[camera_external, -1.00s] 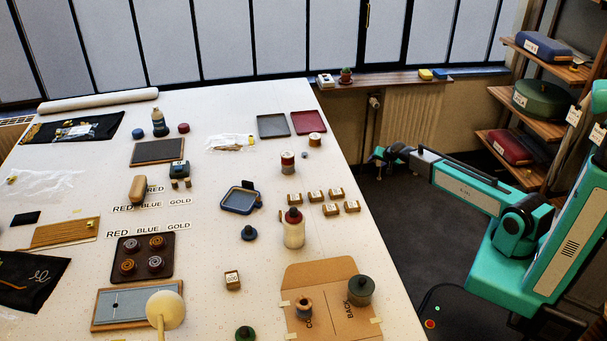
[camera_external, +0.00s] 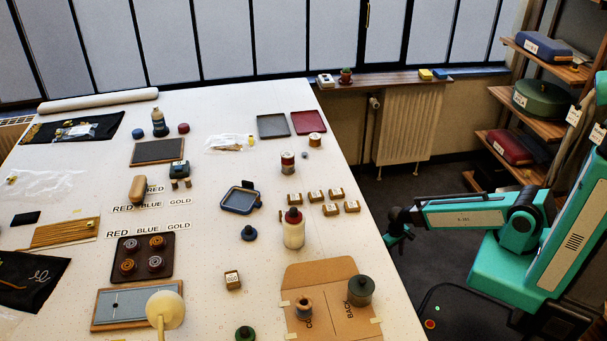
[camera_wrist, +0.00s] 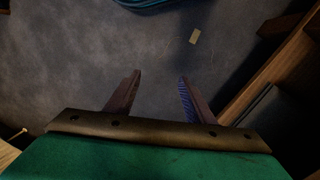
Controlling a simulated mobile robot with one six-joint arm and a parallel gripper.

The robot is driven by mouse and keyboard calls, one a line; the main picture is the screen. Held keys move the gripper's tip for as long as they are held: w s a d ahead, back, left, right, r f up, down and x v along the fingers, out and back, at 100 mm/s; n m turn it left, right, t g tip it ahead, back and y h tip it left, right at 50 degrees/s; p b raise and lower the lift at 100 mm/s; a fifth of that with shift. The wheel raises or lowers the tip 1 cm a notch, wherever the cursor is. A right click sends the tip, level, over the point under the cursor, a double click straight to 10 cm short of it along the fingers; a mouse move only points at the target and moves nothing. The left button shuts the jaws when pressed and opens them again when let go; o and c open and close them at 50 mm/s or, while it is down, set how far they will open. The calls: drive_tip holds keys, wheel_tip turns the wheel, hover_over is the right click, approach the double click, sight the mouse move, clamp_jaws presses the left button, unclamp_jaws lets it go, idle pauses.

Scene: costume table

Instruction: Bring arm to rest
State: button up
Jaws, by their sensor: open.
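My gripper (camera_external: 397,236) hangs at the end of my teal arm, beside the right edge of the white table (camera_external: 345,190), over the dark floor.
A white bottle with a red cap (camera_external: 293,232) and small labelled boxes (camera_external: 331,209) stand near the table's right side. A wooden shelf unit (camera_external: 552,62) stands at the right. A radiator (camera_external: 408,130) is under the window.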

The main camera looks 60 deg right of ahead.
drive_tip(key=s+a+f+n+g, duration=0.1)
drive_tip(key=s+a, duration=0.3)
drive_tip(key=s, duration=0.4)
drive_tip(key=s+a+f+n+g+p, duration=0.1)
drive_tip(key=s+a+n+g, duration=0.2)
drive_tip(key=s, duration=0.6)
drive_tip(key=shift+s+a+y, duration=0.2)
drive_tip(key=shift+a+y, duration=0.1)
drive_tip(key=shift+a, duration=0.05)
